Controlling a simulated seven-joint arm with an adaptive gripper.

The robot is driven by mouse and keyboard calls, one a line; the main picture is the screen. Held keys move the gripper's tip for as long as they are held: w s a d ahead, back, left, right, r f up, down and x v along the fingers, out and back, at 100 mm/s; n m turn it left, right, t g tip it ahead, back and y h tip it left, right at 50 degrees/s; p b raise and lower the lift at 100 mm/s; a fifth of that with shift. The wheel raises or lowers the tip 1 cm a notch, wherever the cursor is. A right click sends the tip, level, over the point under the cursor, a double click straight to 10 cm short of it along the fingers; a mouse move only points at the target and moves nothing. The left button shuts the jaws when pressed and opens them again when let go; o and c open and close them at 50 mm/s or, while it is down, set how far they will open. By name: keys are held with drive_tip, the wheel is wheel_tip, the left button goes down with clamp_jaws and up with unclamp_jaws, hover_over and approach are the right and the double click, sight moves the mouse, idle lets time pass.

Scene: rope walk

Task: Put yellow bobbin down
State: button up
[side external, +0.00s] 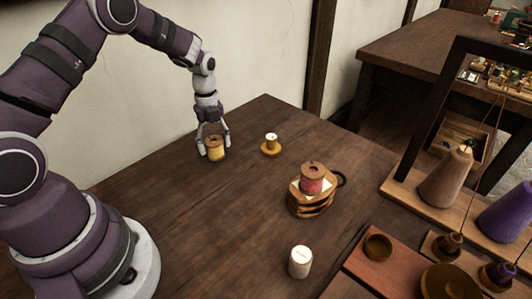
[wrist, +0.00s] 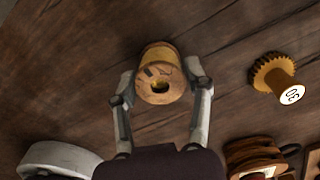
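The yellow bobbin (side external: 216,150), with wooden ends, is upright at the far left of the table (side external: 150,205). My gripper (side external: 214,148) points down with one finger on each side of it. In the wrist view the bobbin (wrist: 161,84) shows its wooden end and dark centre hole, and the fingers (wrist: 161,72) appear closed against its sides. The bobbin's lower end is at or very near the tabletop; I cannot tell whether it touches.
A small toothed wooden piece with a white top (side external: 271,144) stands to the right of the bobbin. A red bobbin (side external: 312,178) sits on stacked wooden pieces (side external: 310,205). A white cylinder (side external: 300,262) stands in front. Thread cones (side external: 446,178) stand at right. Table around the bobbin is clear.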

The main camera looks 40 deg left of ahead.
drive_tip(key=shift+o, duration=1.3)
wheel_tip(320, 180, up, 16)
drive_tip(key=s+d+n+t, duration=0.1)
drive_tip(key=s+d+n, duration=0.1)
drive_tip(key=d+n, duration=0.15)
drive_tip(key=s+d+r+n+t, duration=0.3)
drive_tip(key=s+d+n, duration=0.3)
drive_tip(key=s+n, duration=0.5)
drive_tip(key=n+t, duration=0.1)
drive_tip(key=n, duration=0.6)
drive_tip(key=shift+s+r+t, duration=0.15)
drive_tip(key=shift+s+t, duration=0.1)
drive_tip(key=shift+t, duration=0.05)
